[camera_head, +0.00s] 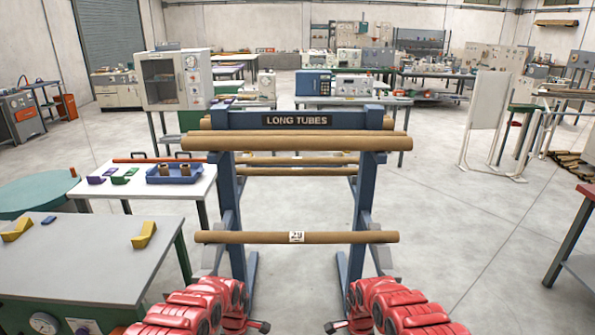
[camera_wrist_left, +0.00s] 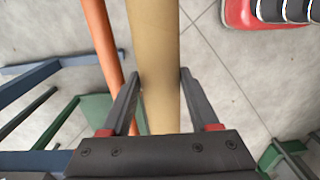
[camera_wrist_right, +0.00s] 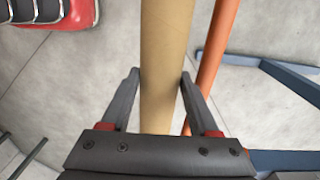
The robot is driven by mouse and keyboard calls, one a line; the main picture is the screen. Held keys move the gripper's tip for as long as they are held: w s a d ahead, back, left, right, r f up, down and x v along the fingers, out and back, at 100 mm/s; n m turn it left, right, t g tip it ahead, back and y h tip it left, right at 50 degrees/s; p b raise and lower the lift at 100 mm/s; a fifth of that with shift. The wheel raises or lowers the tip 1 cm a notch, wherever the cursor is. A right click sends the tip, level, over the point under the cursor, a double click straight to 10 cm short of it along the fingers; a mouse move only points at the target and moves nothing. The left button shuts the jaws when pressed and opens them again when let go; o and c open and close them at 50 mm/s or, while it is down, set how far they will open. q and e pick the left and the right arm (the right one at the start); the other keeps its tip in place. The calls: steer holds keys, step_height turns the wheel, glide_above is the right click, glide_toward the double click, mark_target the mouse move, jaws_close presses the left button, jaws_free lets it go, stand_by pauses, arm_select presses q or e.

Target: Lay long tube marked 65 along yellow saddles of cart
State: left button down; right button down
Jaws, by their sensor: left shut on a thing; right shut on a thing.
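A long brown cardboard tube (camera_head: 250,238) lies level across the front of the rack. Its white label is small; it looks like 29 or an upside-down 65, and I cannot be sure. My left gripper (camera_wrist_left: 159,76) is shut on this tube, with its fingers on either side. My right gripper (camera_wrist_right: 160,76) is likewise shut on it. In the head view, grey parts show just under both tube ends, above my red arms. The grey-topped cart (camera_head: 85,275) with two yellow saddles, left (camera_head: 17,230) and right (camera_head: 144,234), stands at the left.
The blue rack (camera_head: 240,118) marked LONG TUBES stands ahead and holds several more brown tubes (camera_head: 295,143). A white table (camera_head: 140,187) with a blue tray (camera_head: 175,174) stands behind the cart. An orange bar (camera_wrist_left: 103,50) runs beside the held tube in the wrist views. Right floor is open.

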stand_by(0.8)
arm_select(q)
steer(key=shift+c, duration=0.3)
jaws_free()
